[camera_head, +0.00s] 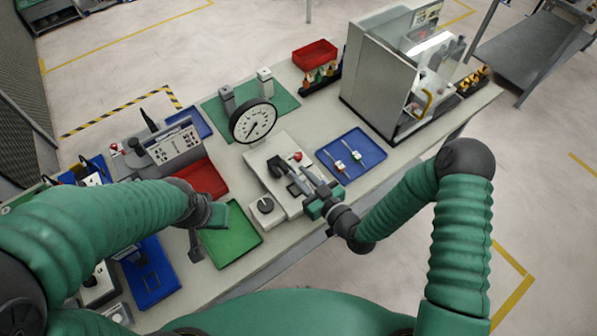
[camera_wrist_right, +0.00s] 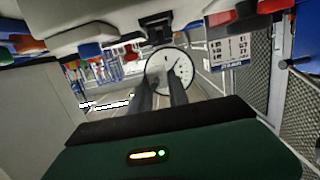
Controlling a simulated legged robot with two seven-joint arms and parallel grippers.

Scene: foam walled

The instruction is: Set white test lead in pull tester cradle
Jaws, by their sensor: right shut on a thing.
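The pull tester (camera_head: 276,150) stands mid-bench with its round dial gauge (camera_head: 252,122) upright at the back. The dial also shows in the right wrist view (camera_wrist_right: 172,72), behind my fingers. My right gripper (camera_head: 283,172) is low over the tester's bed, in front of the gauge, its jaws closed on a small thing. That thing, apparently the white test lead, is mostly hidden by the fingers, and I cannot tell whether it touches the cradle. My left gripper (camera_head: 196,242) hangs over the green tray (camera_head: 232,238); its jaw opening is unclear.
A blue tray (camera_head: 364,139) with two small pale leads lies right of the tester. A red tray (camera_head: 204,178) and a control box (camera_head: 174,146) stand left. A large grey cabinet (camera_head: 376,82) stands back right; a red bin (camera_head: 314,54) is at the back.

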